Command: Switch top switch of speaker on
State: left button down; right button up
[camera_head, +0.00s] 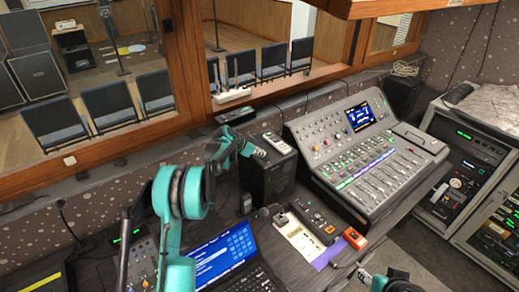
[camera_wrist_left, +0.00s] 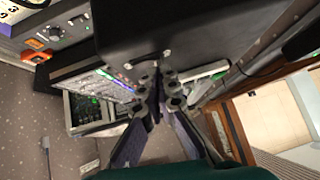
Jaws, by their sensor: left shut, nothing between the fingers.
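The speaker (camera_head: 266,178) is a black box on the desk, left of the mixing console. In the left wrist view the speaker (camera_wrist_left: 190,35) is a large dark surface filling the top middle, with small light fittings on its lower edge; I cannot tell which is the top switch or how it is set. My left gripper (camera_head: 258,151) is at the speaker's upper left edge in the head view. Its fingers (camera_wrist_left: 158,88) are shut and empty, close below that edge in the wrist view; contact is unclear. My right arm shows only partly at the bottom of the head view.
A light handset (camera_head: 278,143) lies on top of the speaker. The mixing console (camera_head: 365,150) stands to its right. An open laptop (camera_head: 225,262) and a small black device (camera_head: 314,222) are in front. A window ledge runs behind.

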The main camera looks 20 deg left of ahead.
pick_arm(q)
jog(key=shift+f, duration=0.2)
jog(key=shift+a+f+b, duration=0.15)
jog(key=shift+f+b, duration=0.15)
jog(key=shift+b, duration=0.15)
jog(key=shift+r, duration=0.1)
jog(key=shift+s, duration=0.1)
jog(key=shift+s+d, duration=0.2)
jog(key=shift+d, duration=0.25)
jog(key=shift+s+d+r, duration=0.15)
jog(key=shift+d, duration=0.1)
